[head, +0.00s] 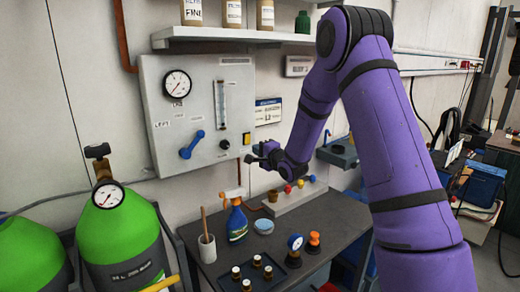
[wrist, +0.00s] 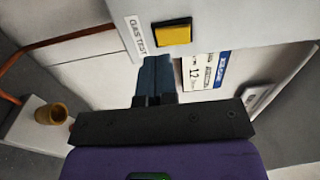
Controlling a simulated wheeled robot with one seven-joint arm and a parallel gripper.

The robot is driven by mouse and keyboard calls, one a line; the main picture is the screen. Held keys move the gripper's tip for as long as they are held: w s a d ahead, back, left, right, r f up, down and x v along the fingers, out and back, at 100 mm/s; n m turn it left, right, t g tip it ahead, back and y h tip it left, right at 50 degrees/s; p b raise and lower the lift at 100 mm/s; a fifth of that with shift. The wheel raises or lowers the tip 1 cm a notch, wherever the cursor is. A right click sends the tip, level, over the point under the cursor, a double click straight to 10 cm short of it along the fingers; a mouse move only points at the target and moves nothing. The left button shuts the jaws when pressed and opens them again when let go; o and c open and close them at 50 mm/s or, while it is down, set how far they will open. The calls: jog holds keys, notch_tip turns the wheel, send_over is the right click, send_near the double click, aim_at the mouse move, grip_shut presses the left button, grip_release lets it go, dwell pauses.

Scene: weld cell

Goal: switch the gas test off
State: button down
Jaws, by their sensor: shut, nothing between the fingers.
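A grey wall panel (head: 160,95) carries gauges and controls. A yellow rocker switch (wrist: 172,34) sits near its lower edge in the wrist view, next to a label reading GAS TEST (wrist: 136,36). In the head view the switch (head: 247,139) is a small yellow patch at the panel's lower right. My gripper (wrist: 157,62) is shut and empty; its fingertips are just below the switch in the wrist view, apart from it as far as I can tell. In the head view my gripper (head: 256,155) is close to the panel's lower right corner. Which way the switch is set I cannot tell.
The panel also has a round dial (head: 177,84), a blue lever (head: 192,145) and a black knob (head: 225,144). Below, the bench (head: 205,270) holds a spray bottle (head: 236,220) and several small items. Green cylinders (head: 125,240) stand at left.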

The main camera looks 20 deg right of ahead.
jog(key=f+v, duration=0.1)
jog(key=v, duration=0.8)
jog(key=s+a+r+n+g+h, duration=0.3)
jog(key=s+r+n+g+h, duration=0.4)
jog(key=s+r, duration=0.6)
jog(key=s+a+n+g+y, duration=0.1)
jog(key=s+n+g, duration=0.1)
jog(key=s, duration=0.6)
jog(key=s+a+r+n+g+y, duration=0.1)
jog(key=s+a+n, duration=0.1)
jog(key=s, duration=0.7)
jog(key=s+a+r+n+g+y, duration=0.1)
jog(key=s+n, duration=0.3)
jog(key=s, duration=0.5)
jog(key=shift+a+r+n+g, duration=0.25)
jog(key=shift+a+n+g, duration=0.05)
jog(key=shift+a+g, duration=0.5)
jog(key=c, duration=1.8)
grip_release()
jog(key=shift+w, duration=0.1)
